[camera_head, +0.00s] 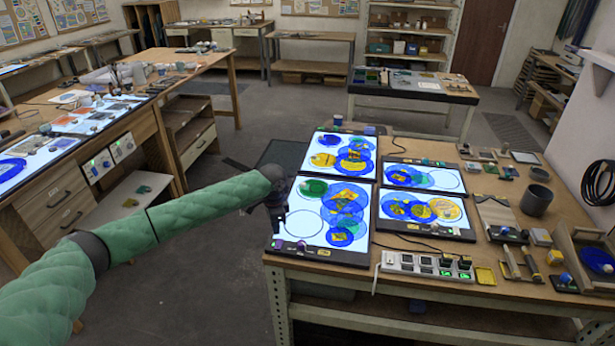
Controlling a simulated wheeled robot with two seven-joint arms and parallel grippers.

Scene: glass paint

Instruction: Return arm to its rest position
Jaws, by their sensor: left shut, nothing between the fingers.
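My left arm, in a green sleeve, reaches in from the lower left of the head view. My left gripper (278,218) is dark and small, over the left edge of the near-left light panel (283,243). It is shut with nothing in it. I cannot tell how high it is above the panel. The panel is lit white and bears blue, green and yellow glass-like discs. More lit panels with coloured discs lie behind it (312,160) and to its right (393,223). My right gripper is not in view.
The worktable (480,268) also holds a power strip (425,265), a dark cup (537,200), tools and a wooden tray (580,255). A bench (172,140) with lit panels stands at the left. Open floor (215,285) lies between the tables.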

